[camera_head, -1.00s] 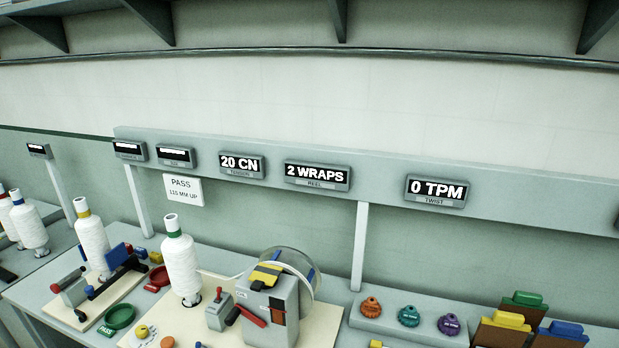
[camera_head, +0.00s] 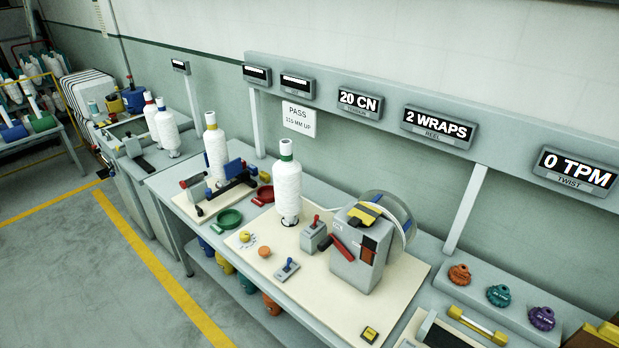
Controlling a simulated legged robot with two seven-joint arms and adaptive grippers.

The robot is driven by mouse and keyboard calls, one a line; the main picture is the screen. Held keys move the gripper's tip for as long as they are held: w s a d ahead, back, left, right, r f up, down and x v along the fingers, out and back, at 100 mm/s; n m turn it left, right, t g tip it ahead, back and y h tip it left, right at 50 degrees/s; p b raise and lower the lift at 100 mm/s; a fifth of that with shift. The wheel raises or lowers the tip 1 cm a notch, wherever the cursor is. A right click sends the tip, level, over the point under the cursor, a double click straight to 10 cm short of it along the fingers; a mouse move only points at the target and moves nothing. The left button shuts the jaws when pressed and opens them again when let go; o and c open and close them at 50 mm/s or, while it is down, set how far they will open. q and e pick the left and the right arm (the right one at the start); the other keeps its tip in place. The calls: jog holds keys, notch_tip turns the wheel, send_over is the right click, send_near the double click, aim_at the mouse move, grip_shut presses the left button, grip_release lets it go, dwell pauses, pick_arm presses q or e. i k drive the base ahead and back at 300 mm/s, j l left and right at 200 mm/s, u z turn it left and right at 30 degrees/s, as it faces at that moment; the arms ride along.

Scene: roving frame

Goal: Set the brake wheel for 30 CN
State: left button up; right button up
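The tension display (camera_head: 360,102) on the wall rail reads 20 CN. On the cream board (camera_head: 335,310) stand a small yellow knob (camera_head: 244,236) and an orange knob (camera_head: 264,251), both beside a white bobbin (camera_head: 287,190). A small box with a red-tipped lever (camera_head: 314,235) and a low toggle switch (camera_head: 287,268) are close by. I cannot tell for certain which part is the brake wheel. An orange lobed wheel (camera_head: 459,275), a teal one (camera_head: 498,296) and a purple one (camera_head: 541,318) sit on a shelf at right; their lettering is too small to read. Neither gripper shows.
A grey reel machine (camera_head: 365,250) with a red handle stands on the board. Displays read 2 WRAPS (camera_head: 437,127) and 0 TPM (camera_head: 575,171). A yellow-capped bobbin (camera_head: 215,150), green dish (camera_head: 230,219) and red dish (camera_head: 264,196) are left. Floor at left is open.

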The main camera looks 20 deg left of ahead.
aim_at(245, 236)
jog(key=u, duration=1.2)
